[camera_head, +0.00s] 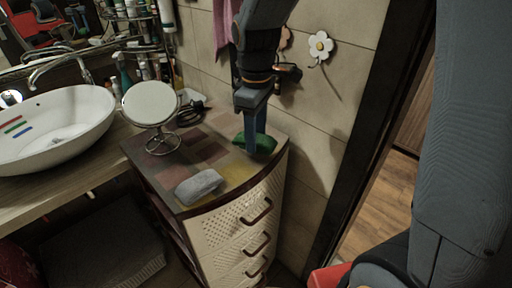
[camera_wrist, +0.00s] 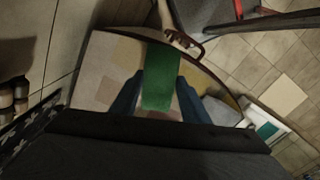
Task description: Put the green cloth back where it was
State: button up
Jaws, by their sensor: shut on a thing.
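The green cloth (camera_head: 265,143) is at the back right part of the top of the drawer cabinet (camera_head: 235,170). My gripper (camera_head: 254,138) points down and is shut on it. In the wrist view the green cloth (camera_wrist: 161,72) is a flat strip between my two blue fingers (camera_wrist: 158,98), over the patchwork cabinet top (camera_wrist: 105,65). I cannot tell whether the cloth touches the top. My gripper hides part of it.
A grey cloth (camera_head: 199,186) lies at the cabinet's front left. A round mirror (camera_head: 151,103) stands behind it, with a dark cable (camera_head: 190,112) nearby. A white basin (camera_head: 55,125) is on the counter at left. A tiled wall with flower hooks (camera_head: 320,46) rises behind. The middle top is clear.

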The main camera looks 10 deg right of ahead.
jog(key=shift+f+p, duration=0.4)
jog(key=shift+f, duration=1.8)
jog(key=o, duration=1)
jog(key=shift+c, duration=0.2)
notch_tip(320, 180, up, 12)
jog(key=b, duration=0.2)
jog(key=shift+f+b, duration=0.15)
jog(key=shift+b, duration=0.15)
jog(key=s+d+f+m+t, duration=0.1)
jog(key=s+d+f+m, duration=0.8)
jog(key=f, duration=0.4)
jog(key=shift+s+m, duration=0.45)
jog(key=shift+m, duration=0.65)
